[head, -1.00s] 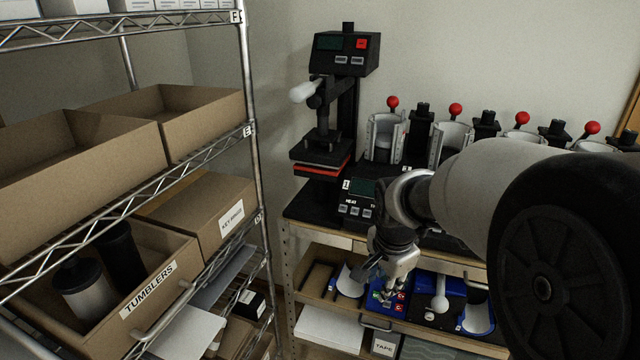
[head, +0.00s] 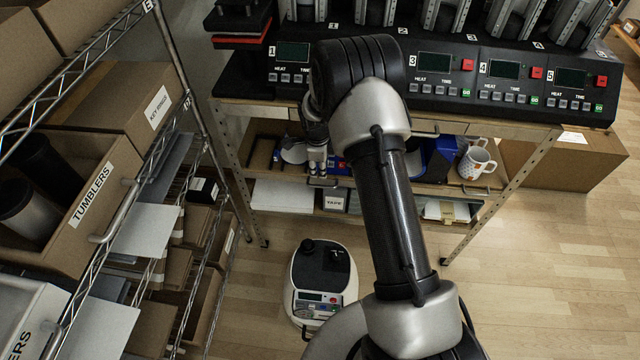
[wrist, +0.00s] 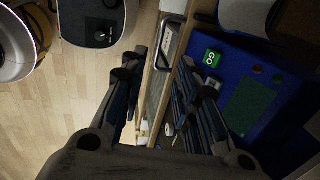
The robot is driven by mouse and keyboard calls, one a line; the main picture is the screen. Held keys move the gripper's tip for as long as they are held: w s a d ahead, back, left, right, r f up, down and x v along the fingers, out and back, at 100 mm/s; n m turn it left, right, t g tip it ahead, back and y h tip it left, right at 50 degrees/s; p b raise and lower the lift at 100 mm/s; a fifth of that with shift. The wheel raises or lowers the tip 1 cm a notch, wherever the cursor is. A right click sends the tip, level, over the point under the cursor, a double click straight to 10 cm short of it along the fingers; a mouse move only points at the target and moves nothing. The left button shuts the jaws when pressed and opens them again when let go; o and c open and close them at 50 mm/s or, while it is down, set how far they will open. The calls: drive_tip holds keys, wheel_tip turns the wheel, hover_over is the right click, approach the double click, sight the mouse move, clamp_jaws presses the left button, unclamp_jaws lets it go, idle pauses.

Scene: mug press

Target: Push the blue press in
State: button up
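The blue press (wrist: 280,85) fills the right of the wrist view, with a green GO button and a dark green display panel. In the head view the blue press (head: 432,158) is on the shelf under the tabletop, mostly hidden behind my arm; a little blue also shows left of the arm. My gripper (head: 317,160) is in front of that shelf, pointing down. In the wrist view my gripper (wrist: 163,85) is open, its fingers spread and nothing between them. The right finger overlaps the blue press in the picture; whether it touches cannot be told.
Black press control units (head: 435,72) stand on the tabletop above. A white spotted mug (head: 476,163) is at the shelf's right. A wire rack (head: 190,120) with boxes stands at left. A white device (head: 320,280) is on the floor. Open floor lies at right.

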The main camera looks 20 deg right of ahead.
sight(320, 186)
drive_tip(key=f+b, duration=0.1)
drive_tip(key=f, duration=0.3)
drive_tip(key=w+f+b, duration=0.1)
drive_tip(key=f, duration=0.2)
drive_tip(key=w+d+f+b, duration=0.1)
drive_tip(key=f, duration=0.3)
drive_tip(key=shift+f, duration=0.35)
clamp_jaws()
